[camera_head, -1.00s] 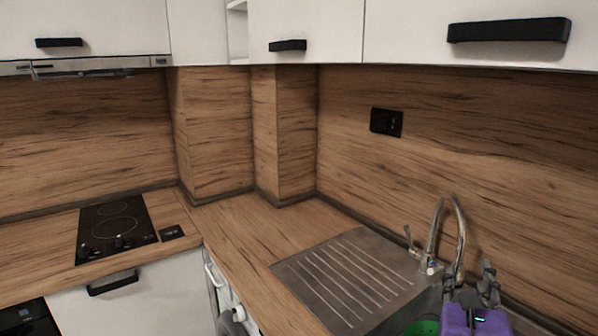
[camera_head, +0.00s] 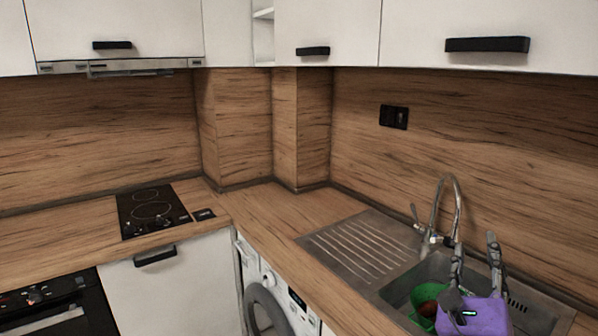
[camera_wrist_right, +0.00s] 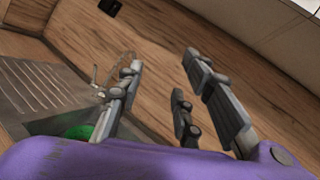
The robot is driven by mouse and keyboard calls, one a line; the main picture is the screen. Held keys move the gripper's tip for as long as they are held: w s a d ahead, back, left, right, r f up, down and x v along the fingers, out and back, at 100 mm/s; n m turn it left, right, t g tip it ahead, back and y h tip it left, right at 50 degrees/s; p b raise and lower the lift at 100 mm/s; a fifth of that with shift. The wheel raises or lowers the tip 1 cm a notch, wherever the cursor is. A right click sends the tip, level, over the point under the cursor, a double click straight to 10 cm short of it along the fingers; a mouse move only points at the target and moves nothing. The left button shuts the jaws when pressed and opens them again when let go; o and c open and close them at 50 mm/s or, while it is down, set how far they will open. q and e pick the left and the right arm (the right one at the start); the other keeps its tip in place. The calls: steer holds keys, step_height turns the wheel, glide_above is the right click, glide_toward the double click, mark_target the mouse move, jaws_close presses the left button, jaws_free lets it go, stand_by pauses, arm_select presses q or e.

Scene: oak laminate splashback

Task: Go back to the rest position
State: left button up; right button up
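My right gripper (camera_head: 475,249) is at the lower right in the head view, in front of the sink. Its purple body hides part of the basin. Its grey fingers point up, stand apart and hold nothing. My left gripper is not in the head view.
The sink (camera_head: 440,268) holds a green bowl (camera_head: 421,301) with a reddish-brown thing (camera_head: 428,309) in it. A tall faucet (camera_head: 457,205) stands behind. A drainer (camera_head: 350,245), cooktop (camera_head: 152,209), oven (camera_head: 50,308) and washing machine (camera_head: 268,295) are around. The corner countertop (camera_head: 262,208) is clear.

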steer(key=w+a+f+n+t+y, duration=0.1)
steer(key=a+f+n+t+y, duration=0.2)
steer(key=n, duration=0.5)
steer(key=a+n+t+y, duration=0.1)
steer(key=a+n+y, duration=0.25)
steer(key=n, duration=0.45)
steer(key=s+a+f+n+g+y, duration=0.1)
steer(key=a+f+n+g+y, duration=0.25)
steer(key=f+n, duration=0.6)
steer(key=s+a+f+n+g+y, duration=0.15)
steer(key=a+f+n+y, duration=0.35)
steer(key=f, duration=0.8)
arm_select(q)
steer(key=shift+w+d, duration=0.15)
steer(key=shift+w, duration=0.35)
arm_select(e)
steer(key=s+d+f+n+g+h, duration=0.2)
steer(key=s+f+n+g, duration=0.1)
steer(key=s+f, duration=0.7)
steer(key=s+d+f+n+g+h, duration=0.2)
steer(key=s+f+g, duration=0.3)
steer(key=s+f, duration=0.5)
step_height(320, 180, down, 5)
steer(key=shift+s+r+n+g+h, duration=0.1)
steer(key=shift+s+n+g+h, duration=0.35)
steer(key=shift+n, duration=0.2)
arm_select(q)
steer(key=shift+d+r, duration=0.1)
arm_select(e)
steer(key=shift+w, duration=0.15)
